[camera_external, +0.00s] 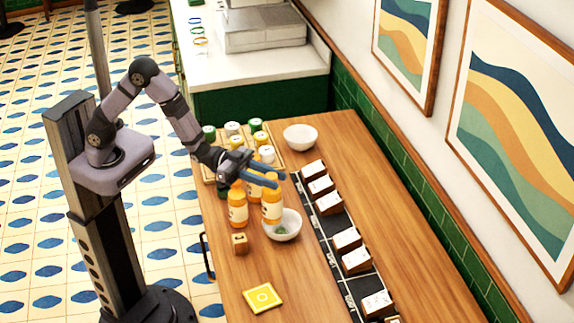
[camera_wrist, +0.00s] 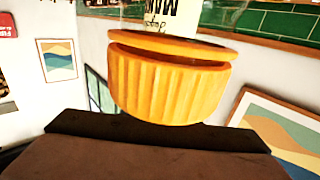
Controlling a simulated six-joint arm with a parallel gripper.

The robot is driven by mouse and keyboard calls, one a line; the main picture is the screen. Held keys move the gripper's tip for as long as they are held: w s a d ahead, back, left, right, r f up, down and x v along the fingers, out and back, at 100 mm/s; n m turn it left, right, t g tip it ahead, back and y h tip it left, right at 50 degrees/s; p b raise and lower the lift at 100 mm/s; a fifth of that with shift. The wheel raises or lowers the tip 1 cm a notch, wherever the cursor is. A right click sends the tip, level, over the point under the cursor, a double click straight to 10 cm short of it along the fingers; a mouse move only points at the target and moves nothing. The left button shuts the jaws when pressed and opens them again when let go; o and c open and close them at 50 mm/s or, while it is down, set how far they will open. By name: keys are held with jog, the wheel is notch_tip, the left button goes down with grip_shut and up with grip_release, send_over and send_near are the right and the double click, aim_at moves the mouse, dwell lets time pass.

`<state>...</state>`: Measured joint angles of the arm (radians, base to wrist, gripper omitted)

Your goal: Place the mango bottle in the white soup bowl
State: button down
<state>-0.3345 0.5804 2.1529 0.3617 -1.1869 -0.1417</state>
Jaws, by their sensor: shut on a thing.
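My gripper (camera_external: 268,180) is shut on an orange bottle (camera_external: 271,208) with a pale label, held near its cap. The bottle is upright at the left edge of a white bowl (camera_external: 291,231) with something green inside; I cannot tell whether it touches the bowl. Its ribbed orange cap (camera_wrist: 165,88) fills the middle of the wrist view, above a dark finger (camera_wrist: 160,138). A similar orange bottle (camera_external: 238,209) stands just left. A second white bowl (camera_external: 299,137) stands farther back and looks empty. The bottle labels are too small to read.
A tray (camera_external: 209,173) of several capped bottles stands behind my gripper. A small brown block (camera_external: 240,243) and a yellow square (camera_external: 263,298) lie in front. A dark strip (camera_external: 334,224) with several white-topped blocks runs along the right. The counter's right side is clear.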

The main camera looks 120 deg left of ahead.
jog(key=shift+f+b, duration=0.55)
jog(key=shift+b, duration=0.15)
jog(key=c, duration=1.4)
grip_release()
jog(key=shift+r, duration=0.15)
jog(key=shift+r+p, duration=0.55)
jog(key=shift+p, duration=0.3)
jog(key=shift+s+f, duration=0.2)
jog(key=shift+s, duration=0.15)
jog(key=shift+s+r+p, duration=0.1)
jog(key=shift+s+p, duration=0.55)
jog(key=shift+s, duration=5.05)
